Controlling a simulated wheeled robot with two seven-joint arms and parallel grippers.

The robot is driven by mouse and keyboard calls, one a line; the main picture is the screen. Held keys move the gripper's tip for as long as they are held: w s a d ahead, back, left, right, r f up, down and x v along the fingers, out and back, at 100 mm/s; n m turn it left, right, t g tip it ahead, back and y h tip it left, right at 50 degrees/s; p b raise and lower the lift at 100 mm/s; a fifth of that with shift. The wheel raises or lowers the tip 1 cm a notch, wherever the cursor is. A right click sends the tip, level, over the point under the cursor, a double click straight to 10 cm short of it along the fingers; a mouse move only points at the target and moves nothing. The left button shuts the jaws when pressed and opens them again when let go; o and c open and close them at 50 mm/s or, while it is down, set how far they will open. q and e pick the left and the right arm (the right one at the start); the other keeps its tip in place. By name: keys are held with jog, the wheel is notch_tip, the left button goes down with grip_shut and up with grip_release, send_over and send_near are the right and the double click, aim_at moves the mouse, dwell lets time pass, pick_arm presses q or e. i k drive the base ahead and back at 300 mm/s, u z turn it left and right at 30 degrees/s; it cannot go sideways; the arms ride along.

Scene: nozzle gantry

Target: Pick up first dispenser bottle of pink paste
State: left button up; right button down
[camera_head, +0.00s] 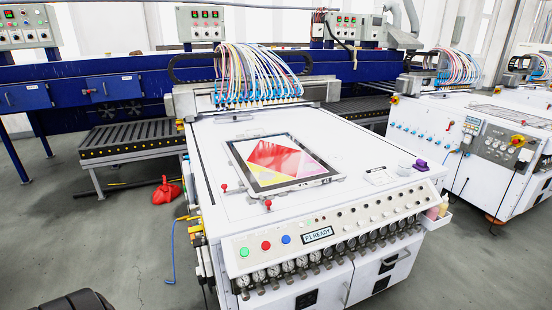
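A small white side bin (437,222) hangs at the right front corner of the white machine. A pinkish bottle (432,213) stands in it, small and partly hidden by the bin wall. A yellowish bottle (443,209) stands beside it. The bottles are too small for me to make out caps or nozzles. Neither of my grippers can be made out in the view.
The machine's white top (350,140) carries a framed colour print (283,162) and a small purple object (421,165). A control panel with gauges (330,250) lines its front. A red object (166,192) lies on the floor at left. Grey floor is clear at lower right.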

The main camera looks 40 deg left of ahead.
aim_at(432, 213)
jog(key=z, duration=0.95)
jog(key=i, duration=4.5)
jog(key=u, duration=3)
jog(key=k, duration=0.4)
